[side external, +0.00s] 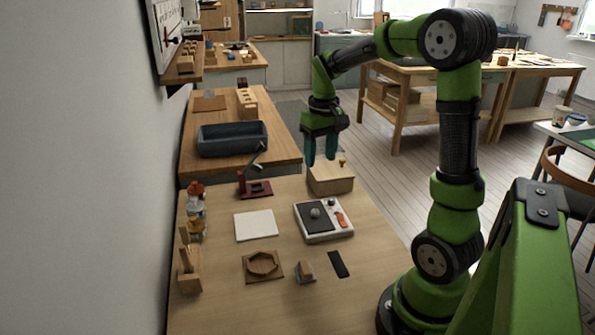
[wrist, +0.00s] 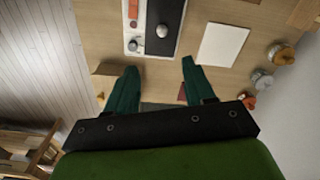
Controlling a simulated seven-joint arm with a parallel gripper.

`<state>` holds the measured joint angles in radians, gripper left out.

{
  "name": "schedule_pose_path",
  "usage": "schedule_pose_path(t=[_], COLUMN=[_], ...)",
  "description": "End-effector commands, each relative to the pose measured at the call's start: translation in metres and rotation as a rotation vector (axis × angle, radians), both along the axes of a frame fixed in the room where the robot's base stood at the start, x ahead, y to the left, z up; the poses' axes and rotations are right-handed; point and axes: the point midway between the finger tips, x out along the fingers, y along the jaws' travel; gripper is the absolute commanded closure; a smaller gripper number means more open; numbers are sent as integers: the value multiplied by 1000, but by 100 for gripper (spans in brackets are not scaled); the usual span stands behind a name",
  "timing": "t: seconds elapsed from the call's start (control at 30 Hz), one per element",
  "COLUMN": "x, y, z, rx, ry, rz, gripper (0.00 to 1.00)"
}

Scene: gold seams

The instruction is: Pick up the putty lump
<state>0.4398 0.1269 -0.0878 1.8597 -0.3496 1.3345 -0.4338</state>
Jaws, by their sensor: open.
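A small grey rounded lump (side external: 316,212), which looks like the putty lump, sits on the dark pad of a white tray (side external: 322,236). In the wrist view the lump (wrist: 162,31) shows beyond my fingertips, near the top middle, on the dark pad of the tray (wrist: 133,52). My gripper (side external: 320,163) hangs in the air near the back edge of the table, above and behind the tray. Its two green fingers, also in the wrist view (wrist: 160,66), are apart with nothing between them. The lump is fully visible and apart from my gripper.
A wooden box (side external: 330,179) with a small knob stands just behind the tray. A white square (side external: 256,225), a dark red stand (side external: 256,188), a hexagonal wooden frame (side external: 263,266) and a small block (side external: 305,271) lie around.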

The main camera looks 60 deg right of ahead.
Motion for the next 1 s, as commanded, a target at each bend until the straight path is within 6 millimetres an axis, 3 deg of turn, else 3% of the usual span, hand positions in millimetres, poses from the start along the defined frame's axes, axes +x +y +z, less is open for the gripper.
schedule_pose_path(t=[0.07,0.17,0.6,1.0], x=[3,-1,-1,3], y=[-6,-3,-1,1], z=[9,5,-83,-122], rx=[-10,2,5,3], ry=[17,33,34,31], rz=[49,81,85,87], gripper=[47,47,47,47])
